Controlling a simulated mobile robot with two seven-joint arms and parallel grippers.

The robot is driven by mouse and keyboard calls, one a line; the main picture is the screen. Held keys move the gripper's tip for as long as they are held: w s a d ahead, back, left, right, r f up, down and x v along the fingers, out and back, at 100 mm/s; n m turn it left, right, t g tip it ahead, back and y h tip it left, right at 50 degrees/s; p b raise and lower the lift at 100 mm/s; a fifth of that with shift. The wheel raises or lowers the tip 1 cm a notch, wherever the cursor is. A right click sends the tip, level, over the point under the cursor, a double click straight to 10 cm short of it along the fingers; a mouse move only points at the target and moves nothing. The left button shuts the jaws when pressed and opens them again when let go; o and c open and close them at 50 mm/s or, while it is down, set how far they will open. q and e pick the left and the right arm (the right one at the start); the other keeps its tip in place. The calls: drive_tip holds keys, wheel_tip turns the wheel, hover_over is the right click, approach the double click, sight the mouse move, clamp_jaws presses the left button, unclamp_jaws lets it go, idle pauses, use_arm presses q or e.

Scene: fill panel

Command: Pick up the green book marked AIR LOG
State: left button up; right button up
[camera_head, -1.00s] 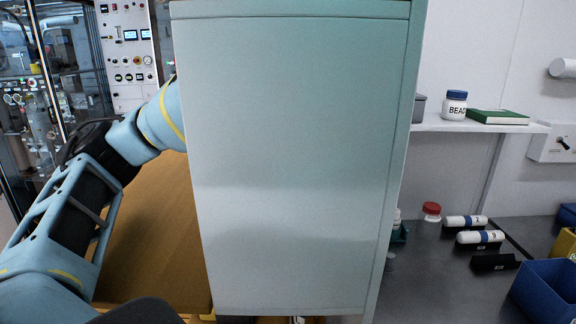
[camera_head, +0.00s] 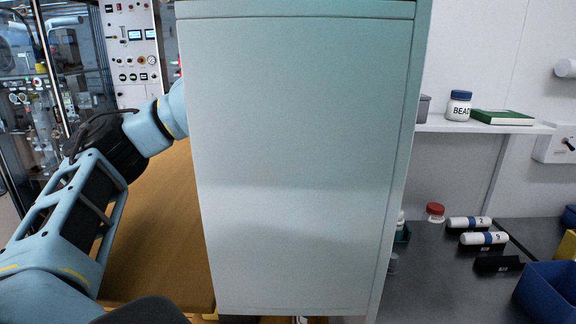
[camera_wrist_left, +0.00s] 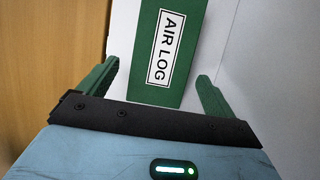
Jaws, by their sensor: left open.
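In the left wrist view, the green book marked AIR LOG (camera_wrist_left: 187,30) shows its green cover with a white label. It reaches in from the top of the picture, with a white band along its left side. My left gripper (camera_wrist_left: 158,72) is open, with one green finger on either side of the book's near end. I cannot tell whether either finger touches it. In the head view, my left arm goes behind a tall pale panel, which hides that gripper and the AIR LOG book. My right gripper is not in view.
The tall pale cabinet panel (camera_head: 300,160) fills the middle. A wooden surface (camera_head: 160,240) lies left of it. At right, a shelf holds a BEAD jar (camera_head: 459,106) and another green book (camera_head: 502,117), no marking readable. White bottles (camera_head: 484,238) and a blue bin (camera_head: 548,290) are below.

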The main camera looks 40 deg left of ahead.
use_arm(q)
drive_tip(key=shift+w+a+f, duration=0.1)
drive_tip(key=shift+w+a, duration=0.6)
drive_tip(key=shift+w, duration=0.05)
drive_tip(key=shift+w+f, duration=0.1)
drive_tip(key=shift+f, duration=0.35)
drive_tip(key=c, duration=1.3)
